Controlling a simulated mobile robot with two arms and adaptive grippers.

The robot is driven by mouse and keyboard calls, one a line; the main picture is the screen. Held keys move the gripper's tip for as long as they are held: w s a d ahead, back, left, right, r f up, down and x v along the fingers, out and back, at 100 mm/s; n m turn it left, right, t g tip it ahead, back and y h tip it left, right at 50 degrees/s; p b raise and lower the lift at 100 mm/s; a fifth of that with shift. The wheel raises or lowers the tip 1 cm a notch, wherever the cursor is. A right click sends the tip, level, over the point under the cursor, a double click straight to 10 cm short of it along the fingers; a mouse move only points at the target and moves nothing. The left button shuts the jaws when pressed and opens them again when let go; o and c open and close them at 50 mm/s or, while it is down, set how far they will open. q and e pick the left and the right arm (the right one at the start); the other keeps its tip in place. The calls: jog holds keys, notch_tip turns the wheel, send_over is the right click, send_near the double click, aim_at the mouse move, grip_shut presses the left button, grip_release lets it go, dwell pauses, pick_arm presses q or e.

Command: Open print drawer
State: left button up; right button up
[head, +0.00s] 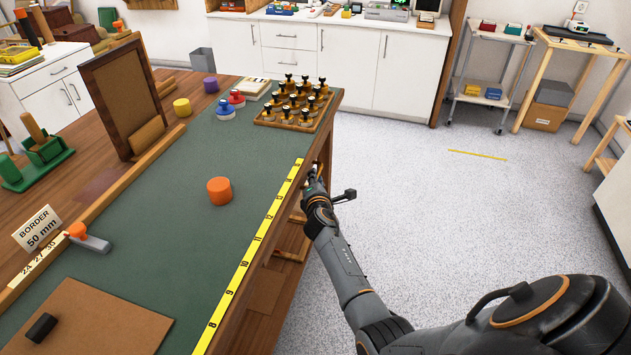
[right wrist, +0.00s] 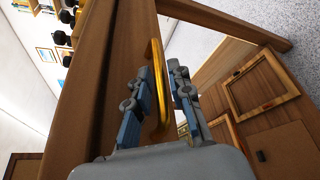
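The print drawer's brass handle (right wrist: 154,52) is a curved bar in the right wrist view, set against a brown wooden front (right wrist: 122,50). My right gripper (right wrist: 165,85) is around the handle, with one finger on each side and a visible gap, so it looks open. Contact with the handle is hard to judge. In the head view my right gripper (head: 315,180) is at the right side of the workbench, just below the top's edge. The drawer front and handle are hidden there by the bench top and arm. My left gripper is not in view.
The green-topped workbench (head: 165,215) carries a yellow ruler strip (head: 246,262), an orange round block (head: 219,191) and a wooden tray (head: 317,118) of small dark-topped pieces. Open speckled floor (head: 440,215) lies to its right. Wooden frames (right wrist: 262,88) show beneath the bench.

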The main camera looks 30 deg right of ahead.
jog(key=shift+w+d+f, duration=0.1)
jog(key=shift+w+d, duration=0.15)
jog(key=shift+w, duration=0.15)
grip_shut()
jog(key=shift+s, duration=0.15)
